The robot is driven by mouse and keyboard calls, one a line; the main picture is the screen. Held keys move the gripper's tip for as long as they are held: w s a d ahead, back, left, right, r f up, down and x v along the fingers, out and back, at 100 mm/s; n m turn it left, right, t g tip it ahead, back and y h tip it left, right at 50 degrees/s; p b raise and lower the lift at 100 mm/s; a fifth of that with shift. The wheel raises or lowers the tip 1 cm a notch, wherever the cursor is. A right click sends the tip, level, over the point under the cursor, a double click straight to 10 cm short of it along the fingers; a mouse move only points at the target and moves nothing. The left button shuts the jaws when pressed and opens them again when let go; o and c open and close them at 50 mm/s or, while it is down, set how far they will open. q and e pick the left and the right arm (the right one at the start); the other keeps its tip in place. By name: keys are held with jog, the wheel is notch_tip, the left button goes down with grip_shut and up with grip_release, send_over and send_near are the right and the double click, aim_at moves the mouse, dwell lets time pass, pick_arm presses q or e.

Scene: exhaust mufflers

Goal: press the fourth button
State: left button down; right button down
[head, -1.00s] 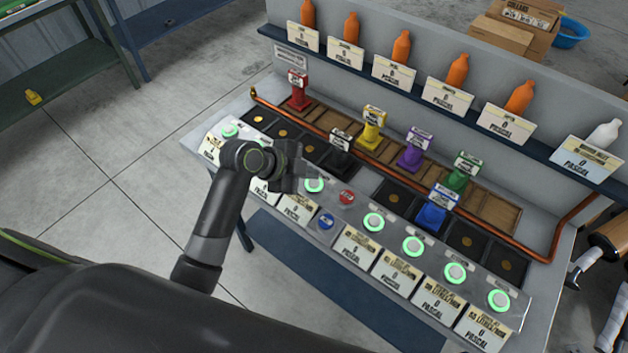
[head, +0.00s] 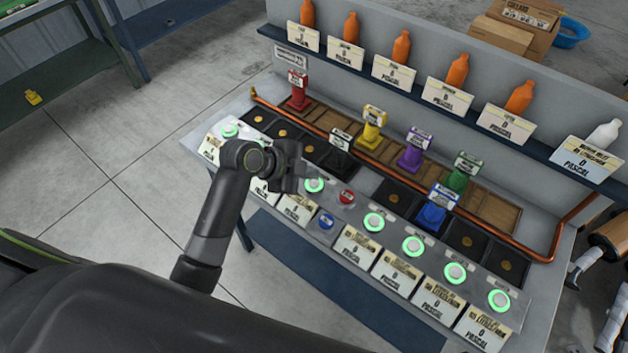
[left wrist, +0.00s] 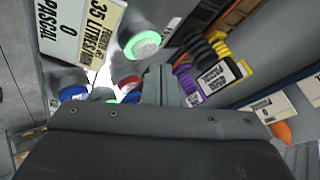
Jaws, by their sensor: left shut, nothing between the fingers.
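A sloped panel (head: 392,236) carries a row of round buttons with green lit rings. Counting from the left, with some hidden behind my arm, the fourth seems to be the green-ringed button (head: 314,185). My left gripper (head: 318,176) is shut and empty, its tips close to this button on its far side; I cannot tell whether they touch anything. In the left wrist view the shut fingers (left wrist: 157,84) point past a red button (left wrist: 130,82) and a green-lit button (left wrist: 143,44). My right gripper is not in view.
A red button (head: 346,197) and a blue button (head: 325,221) sit mid-panel. Coloured plugs, such as a yellow one (head: 371,127), stand behind, along a copper pipe (head: 545,258). A shelf (head: 430,105) holds orange bottles. Grey floor lies open at left.

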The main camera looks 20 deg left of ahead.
aim_at(309, 184)
pick_arm(q)
jog(key=shift+f, duration=0.1)
jog(key=shift+f, duration=0.35)
jog(key=shift+f+b, duration=0.4)
jog(key=shift+b, duration=0.1)
dwell(0.6)
jog(key=shift+r, duration=0.15)
jog(key=shift+r+p, duration=0.7)
jog(key=shift+p, duration=0.1)
notch_tip(309, 184, up, 5)
jog(key=p, duration=0.4)
jog(key=shift+p, duration=0.35)
dwell(3.2)
